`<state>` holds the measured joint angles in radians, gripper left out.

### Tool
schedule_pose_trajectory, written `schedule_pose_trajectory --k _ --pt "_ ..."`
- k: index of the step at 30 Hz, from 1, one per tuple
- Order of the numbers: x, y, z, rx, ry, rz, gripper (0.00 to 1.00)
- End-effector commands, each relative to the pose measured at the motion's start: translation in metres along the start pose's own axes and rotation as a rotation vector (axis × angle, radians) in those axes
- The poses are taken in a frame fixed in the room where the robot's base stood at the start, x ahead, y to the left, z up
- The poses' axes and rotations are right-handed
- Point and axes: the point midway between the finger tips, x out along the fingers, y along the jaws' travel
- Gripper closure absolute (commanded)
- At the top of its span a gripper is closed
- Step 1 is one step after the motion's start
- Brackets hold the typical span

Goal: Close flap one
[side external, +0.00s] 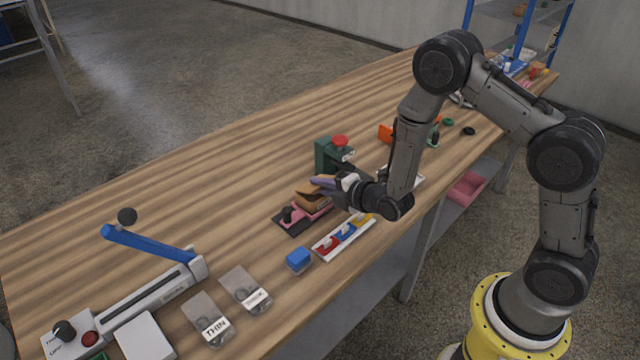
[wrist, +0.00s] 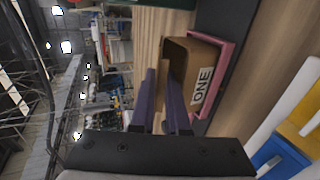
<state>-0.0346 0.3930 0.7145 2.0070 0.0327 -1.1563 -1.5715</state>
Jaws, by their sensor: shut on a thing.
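A small brown cardboard box (wrist: 200,72) marked ONE sits in a pink holder (wrist: 222,75). In the side external view the box (side external: 308,197) is on the table, partly hidden by my gripper (side external: 320,183). In the wrist view my gripper's two dark purple fingers (wrist: 160,76) reach to the open side of the box. A narrow gap shows between them, and the right finger overlaps the brown flap (wrist: 174,62). The fingers are closed on the flap, though the contact itself is mostly hidden. The flap stands away from the box opening.
A green stand with a red button (side external: 340,141) is just behind the box. A white tray of coloured pieces (side external: 343,237) and a blue block (side external: 299,260) lie in front. A blue-handled lever device (side external: 150,243) is at the left.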

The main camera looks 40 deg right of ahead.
Motion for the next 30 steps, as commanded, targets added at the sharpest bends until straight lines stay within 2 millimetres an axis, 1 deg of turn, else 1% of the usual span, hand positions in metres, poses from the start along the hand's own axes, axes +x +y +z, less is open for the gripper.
schedule_pose_trajectory --k 1,6,16,17,19,20,30 --pt "-0.0003 -0.0026 -0.0002 0.000 0.000 0.012 1.00" --pt "-0.0006 -0.0034 -0.0002 0.000 0.000 0.051 1.00" --pt "-0.0009 -0.0031 -0.0001 0.000 0.000 0.057 1.00" --pt "-0.0009 -0.0031 0.0000 0.000 0.000 0.057 0.81" --pt "-0.0009 -0.0031 0.0000 0.000 0.000 0.056 0.69" --pt "-0.0009 -0.0031 0.0000 0.000 0.000 0.056 0.66" --pt "-0.0007 -0.0033 0.0000 0.000 0.000 0.040 0.66"
